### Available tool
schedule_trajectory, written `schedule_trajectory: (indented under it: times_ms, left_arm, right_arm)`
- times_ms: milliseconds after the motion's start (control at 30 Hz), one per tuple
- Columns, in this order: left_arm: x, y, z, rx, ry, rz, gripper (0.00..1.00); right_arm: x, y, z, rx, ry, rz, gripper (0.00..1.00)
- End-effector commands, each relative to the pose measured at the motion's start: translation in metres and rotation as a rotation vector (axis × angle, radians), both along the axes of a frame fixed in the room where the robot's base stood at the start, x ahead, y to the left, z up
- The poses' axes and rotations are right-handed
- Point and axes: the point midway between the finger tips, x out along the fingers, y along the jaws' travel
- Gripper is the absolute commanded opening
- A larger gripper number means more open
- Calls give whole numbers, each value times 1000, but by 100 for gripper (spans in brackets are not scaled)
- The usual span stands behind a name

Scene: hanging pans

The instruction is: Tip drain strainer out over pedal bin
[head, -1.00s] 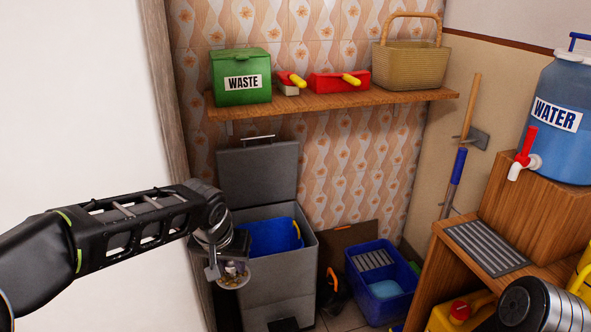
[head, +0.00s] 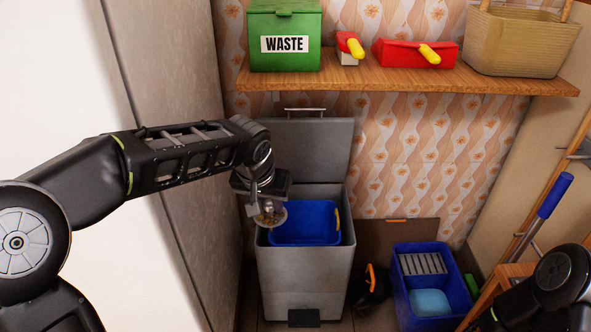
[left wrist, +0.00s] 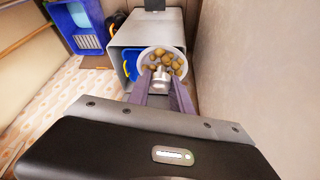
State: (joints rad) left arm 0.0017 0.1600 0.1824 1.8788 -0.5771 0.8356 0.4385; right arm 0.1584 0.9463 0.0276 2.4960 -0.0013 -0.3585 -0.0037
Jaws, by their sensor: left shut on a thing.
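The drain strainer (head: 273,217) is a small round metal cup held at the left edge of the open bin. In the left wrist view the strainer (left wrist: 160,62) faces the camera, with several brownish lumps inside. My left gripper (head: 262,203) is shut on it; its two fingers (left wrist: 163,88) close on the strainer's central post. The pedal bin (head: 305,277) is a grey box with its lid (head: 310,150) raised. A blue liner bucket (head: 300,222) sits inside it. My right arm shows at the lower right; its gripper is out of view.
A wooden shelf (head: 400,80) above the bin holds a green WASTE box (head: 285,25), red-and-yellow tools and a wicker basket (head: 515,40). A blue crate (head: 430,300) stands right of the bin. A grey wall panel is close on the left.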

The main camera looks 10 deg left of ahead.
Motion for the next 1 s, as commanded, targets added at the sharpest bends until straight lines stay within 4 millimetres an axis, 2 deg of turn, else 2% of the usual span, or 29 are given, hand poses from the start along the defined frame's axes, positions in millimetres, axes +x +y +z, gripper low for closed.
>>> schedule_trajectory:
  times_ms: [167,367,567,800,900,1000]
  left_arm:
    - [1,0,0,0,0,10,0]
    - [10,8,-6,1,2,135,0]
    - [31,28,-26,11,0,468,0]
    - [63,62,-47,13,-9,1022,0]
    - [79,69,-44,12,-11,1223,0]
    - [98,63,-35,11,-12,1386,0]
  right_arm:
    - [0,0,2,0,0,0,36]
    - [0,0,17,0,0,0,36]
    - [0,0,51,0,0,-1,36]
    - [0,0,104,0,3,-2,36]
    - [-1,0,128,1,4,-2,36]
    - [-1,0,152,1,4,-3,36]
